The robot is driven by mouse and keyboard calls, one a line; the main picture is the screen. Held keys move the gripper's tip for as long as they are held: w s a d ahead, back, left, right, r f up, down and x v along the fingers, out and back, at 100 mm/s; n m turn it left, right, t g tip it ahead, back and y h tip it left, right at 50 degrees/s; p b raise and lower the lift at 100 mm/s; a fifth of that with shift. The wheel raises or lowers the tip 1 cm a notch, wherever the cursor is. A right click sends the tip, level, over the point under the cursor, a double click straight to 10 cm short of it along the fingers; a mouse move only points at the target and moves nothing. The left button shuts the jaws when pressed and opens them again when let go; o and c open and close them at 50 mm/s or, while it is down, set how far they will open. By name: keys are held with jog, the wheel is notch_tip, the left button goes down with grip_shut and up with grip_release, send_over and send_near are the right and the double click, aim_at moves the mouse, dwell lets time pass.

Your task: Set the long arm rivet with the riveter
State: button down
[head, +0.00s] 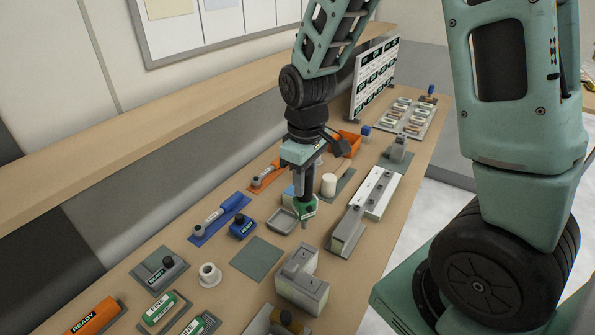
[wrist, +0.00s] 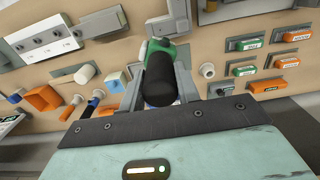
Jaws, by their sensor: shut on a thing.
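My gripper (head: 308,172) is shut on the black handle of an upright tool with a green lower body, which I take to be the riveter (head: 307,208). In the wrist view the black handle (wrist: 174,82) stands between the two fingers, with green showing behind it. The riveter is over the bench; I cannot tell whether its lower end touches anything. A long grey and white block (head: 352,225) with small round marks on top lies to its right. A grey stepped block (head: 302,282) lies nearer. I cannot make out which part bears the long arm rivet.
An empty green-grey mat (head: 257,258) lies left of the stepped block. A shallow grey tray (head: 282,221), a blue block (head: 242,228) and a white spool (head: 209,274) are close by. An orange READY block (head: 94,317) is front left. A label board (head: 375,78) stands at the back.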

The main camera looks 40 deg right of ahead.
aim_at(305, 203)
dwell(0.3)
jog(key=shift+s+f+b, duration=0.1)
jog(key=shift+f+b, duration=3.15)
jog(key=shift+f, duration=1.25)
jog(key=shift+f+b, duration=0.55)
jog(key=shift+f, duration=0.65)
dwell(0.3)
jog(key=shift+r+p, duration=1.8)
jog(key=shift+r, duration=0.25)
